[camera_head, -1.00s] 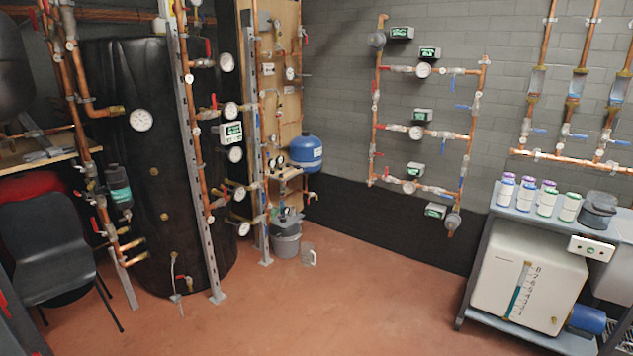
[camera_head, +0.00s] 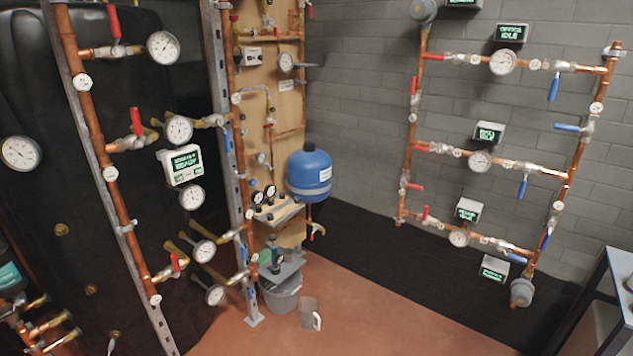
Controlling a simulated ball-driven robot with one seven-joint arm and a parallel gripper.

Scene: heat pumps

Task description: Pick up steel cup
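A small grey steel cup (camera_head: 309,313) with a light handle on its right side stands upright on the reddish floor, near the back corner. It is just right of a grey bucket (camera_head: 281,291), with a small gap or light contact that I cannot tell apart. My gripper is not in view.
A blue tank (camera_head: 309,175) hangs on the wooden board above the bucket. A metal upright post (camera_head: 232,170) and copper pipes with gauges stand to the left. A pipe rack (camera_head: 480,160) is on the back wall. A cart (camera_head: 612,295) edges in at right. Floor in front is clear.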

